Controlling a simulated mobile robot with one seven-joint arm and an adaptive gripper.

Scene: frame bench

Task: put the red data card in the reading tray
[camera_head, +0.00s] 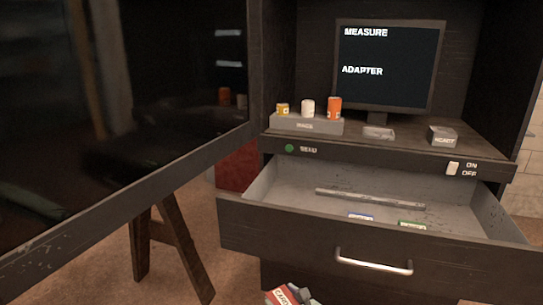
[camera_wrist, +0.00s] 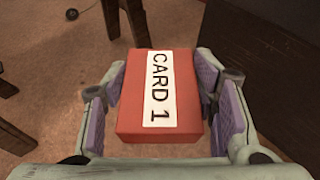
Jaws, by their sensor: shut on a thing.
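The red data card (camera_wrist: 178,100), with a white label reading CARD 1, is held between the purple pads of my gripper (camera_wrist: 160,105) in the wrist view. In the head view the red card (camera_head: 277,297) shows at the bottom edge, in front of and below the open drawer; most of my gripper (camera_head: 297,294) is cut off there. A small grey tray-like piece (camera_head: 378,133) sits on the bench top below the monitor and looks empty; I cannot read any label naming it the reading tray.
The open drawer (camera_head: 255,213) holds a grey bar (camera_head: 368,199), a blue card (camera_head: 361,217) and a green card (camera_head: 411,224). A grey rack (camera_head: 305,125) with three small cylinders and a grey block (camera_head: 443,137) flank the small tray. A dark panel (camera_head: 120,120) fills the left.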

